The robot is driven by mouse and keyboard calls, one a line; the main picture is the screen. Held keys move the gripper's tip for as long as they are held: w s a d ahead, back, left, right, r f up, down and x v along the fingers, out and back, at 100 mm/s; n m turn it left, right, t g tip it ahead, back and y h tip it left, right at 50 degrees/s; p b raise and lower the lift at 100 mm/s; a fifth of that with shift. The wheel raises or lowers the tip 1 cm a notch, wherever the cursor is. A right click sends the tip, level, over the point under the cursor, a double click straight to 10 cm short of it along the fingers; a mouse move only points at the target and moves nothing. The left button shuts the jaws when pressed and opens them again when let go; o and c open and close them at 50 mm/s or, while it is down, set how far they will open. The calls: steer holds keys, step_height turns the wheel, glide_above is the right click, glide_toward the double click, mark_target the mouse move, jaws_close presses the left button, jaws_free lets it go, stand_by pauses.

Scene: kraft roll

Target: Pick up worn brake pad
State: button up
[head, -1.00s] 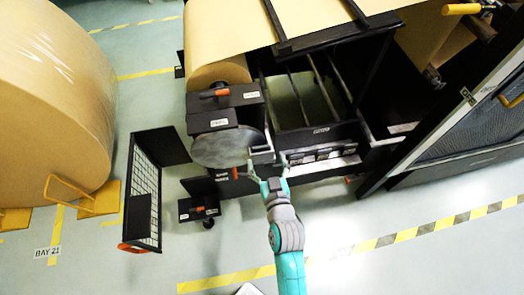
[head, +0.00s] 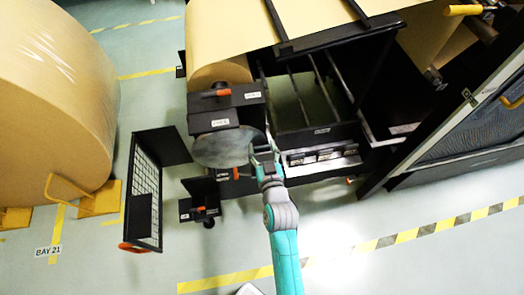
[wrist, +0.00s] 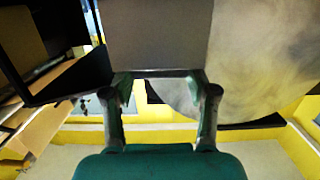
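The grey round brake disc (head: 224,147) stands at the front of the machine; it also fills the upper right of the wrist view (wrist: 265,50). A flat grey block (wrist: 158,35), which looks like the worn brake pad, is straight ahead in the wrist view beside the disc. My gripper (head: 263,148) is at the disc's right edge in the head view. In the wrist view its fingers (wrist: 160,84) are spread wide, one near each lower corner of the block. I cannot tell whether they touch it. The head view mostly hides the block behind the gripper.
A tray (head: 322,167) with several small dark blocks is right of my gripper. Black labelled housings (head: 222,116) sit above the disc. An open mesh guard (head: 146,195) stands to the left. A large kraft roll (head: 55,100) is farther left. The floor in front is clear.

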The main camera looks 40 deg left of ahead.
steer(key=shift+c, duration=0.8)
